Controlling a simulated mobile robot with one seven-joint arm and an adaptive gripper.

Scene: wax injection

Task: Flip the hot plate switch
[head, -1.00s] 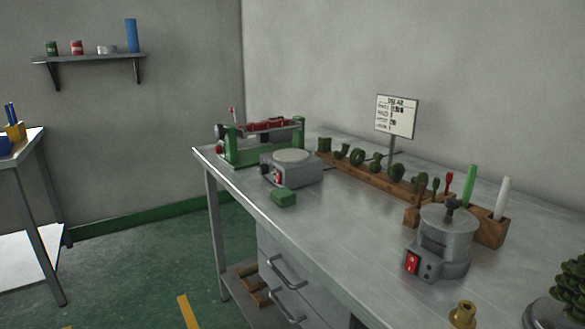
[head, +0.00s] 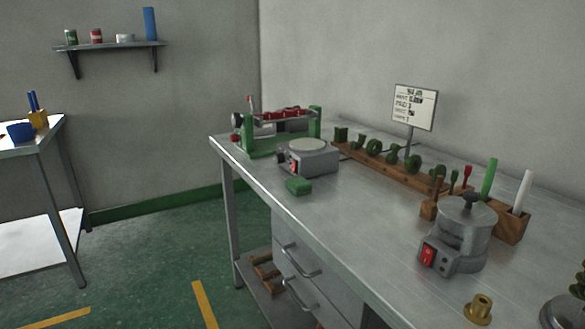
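The hot plate (head: 308,158) is a grey box with a round pale top. It stands on the metal workbench near its far left end. Its front left face carries a small switch (head: 294,164) with red and white on it, too small to tell its position. My gripper is not in view.
A green block (head: 298,186) lies just in front of the hot plate. A green machine with red parts (head: 279,130) stands behind it. A wax pot with a red switch (head: 461,237) and a brass piece (head: 479,308) stand nearer on the workbench (head: 365,225). Green floor is open to the left.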

